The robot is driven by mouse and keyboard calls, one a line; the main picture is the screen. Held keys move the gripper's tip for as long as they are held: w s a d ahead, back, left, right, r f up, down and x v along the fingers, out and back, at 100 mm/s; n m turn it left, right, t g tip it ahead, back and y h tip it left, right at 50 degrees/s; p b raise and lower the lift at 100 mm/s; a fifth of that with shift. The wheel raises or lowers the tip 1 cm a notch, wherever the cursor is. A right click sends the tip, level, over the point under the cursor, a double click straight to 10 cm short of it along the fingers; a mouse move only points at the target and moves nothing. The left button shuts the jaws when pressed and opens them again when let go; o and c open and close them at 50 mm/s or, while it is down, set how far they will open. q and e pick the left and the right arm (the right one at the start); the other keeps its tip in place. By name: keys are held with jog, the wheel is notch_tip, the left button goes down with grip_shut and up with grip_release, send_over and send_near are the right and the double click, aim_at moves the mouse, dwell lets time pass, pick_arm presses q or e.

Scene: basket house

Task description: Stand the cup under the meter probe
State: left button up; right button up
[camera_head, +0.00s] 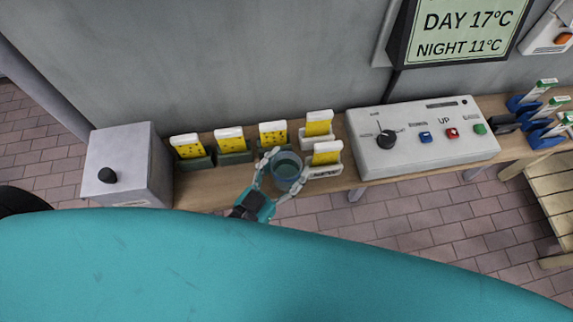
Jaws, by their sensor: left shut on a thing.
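A blue-grey translucent round cup (287,164), seen from above, is at the front edge of the wooden shelf (222,184). My left gripper (284,172) is shut on it, with one light grey finger on each side of the cup. From this angle I cannot tell whether the cup touches the shelf or is held above it. The cup looks upright. I cannot make out which thing is the meter probe. My right gripper is not in view.
Several yellow-faced white blocks (230,141) stand in holders behind and beside the cup. A grey box with a black knob (107,175) is at left. A control panel (420,138) is to the right. Blue-handled things (541,104) stand far right. A sign (462,30) hangs above.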

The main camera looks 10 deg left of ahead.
pick_arm(q)
jog(key=shift+f, duration=0.4)
jog(key=shift+f, duration=0.1)
jog(key=o, duration=1)
jog(key=shift+c, duration=0.2)
jog(key=o, duration=0.4)
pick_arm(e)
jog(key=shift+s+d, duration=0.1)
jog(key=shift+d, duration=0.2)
